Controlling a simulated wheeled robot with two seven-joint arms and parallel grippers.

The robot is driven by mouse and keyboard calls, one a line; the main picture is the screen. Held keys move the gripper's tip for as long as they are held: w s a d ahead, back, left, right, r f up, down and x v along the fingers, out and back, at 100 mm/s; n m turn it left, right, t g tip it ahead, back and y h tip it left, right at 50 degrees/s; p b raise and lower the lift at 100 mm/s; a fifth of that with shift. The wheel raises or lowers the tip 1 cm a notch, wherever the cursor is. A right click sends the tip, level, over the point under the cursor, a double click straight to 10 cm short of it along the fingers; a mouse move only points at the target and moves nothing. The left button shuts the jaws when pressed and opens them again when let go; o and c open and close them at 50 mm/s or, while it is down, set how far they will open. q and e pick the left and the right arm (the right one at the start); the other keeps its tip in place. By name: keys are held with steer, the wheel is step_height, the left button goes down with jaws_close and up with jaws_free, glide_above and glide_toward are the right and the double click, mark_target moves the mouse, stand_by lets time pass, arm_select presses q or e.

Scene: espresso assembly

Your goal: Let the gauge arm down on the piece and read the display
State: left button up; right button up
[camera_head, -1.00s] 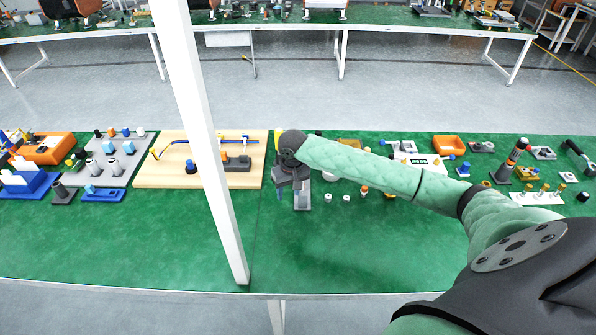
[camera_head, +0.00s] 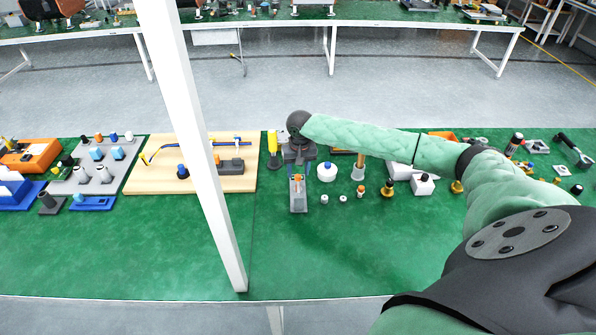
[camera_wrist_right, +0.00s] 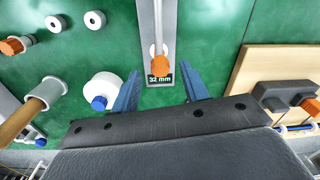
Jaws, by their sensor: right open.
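The gauge (camera_head: 298,200) is a narrow grey stand with an orange part near its far end. In the right wrist view the gauge base (camera_wrist_right: 157,15) runs up from a dark display (camera_wrist_right: 160,79) reading "32 mm". The orange part (camera_wrist_right: 161,66) is just above the display, and a small white piece (camera_wrist_right: 155,50) shows partly behind it. I cannot tell whether the arm touches the piece. My right gripper (camera_wrist_right: 160,88) is open, its blue fingers either side of the display end, holding nothing; it also shows in the head view (camera_head: 300,165). My left gripper is not in view.
Two small white rings (camera_head: 333,199) lie right of the gauge. A white round container (camera_head: 327,172) with a blue knob stands close to the right gripper. A wooden board (camera_head: 240,182) lies left, behind a white post (camera_head: 205,150). The green table front is clear.

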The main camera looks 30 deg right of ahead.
mark_target(298, 176)
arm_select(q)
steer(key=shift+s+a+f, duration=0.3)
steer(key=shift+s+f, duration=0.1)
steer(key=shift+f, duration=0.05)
arm_select(e)
steer(key=shift+f, duration=0.85)
jaws_close()
steer(key=shift+p, duration=0.4)
steer(key=shift+w+f+g+y+p, duration=0.1)
steer(key=shift+f+g+y+p, duration=0.5)
steer(key=shift+g+p, duration=0.35)
steer(key=shift+f, duration=0.2)
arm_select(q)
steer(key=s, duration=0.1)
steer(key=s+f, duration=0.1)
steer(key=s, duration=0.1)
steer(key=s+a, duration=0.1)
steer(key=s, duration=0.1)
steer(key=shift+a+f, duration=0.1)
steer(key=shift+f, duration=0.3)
arm_select(e)
steer(key=shift+f, duration=0.1)
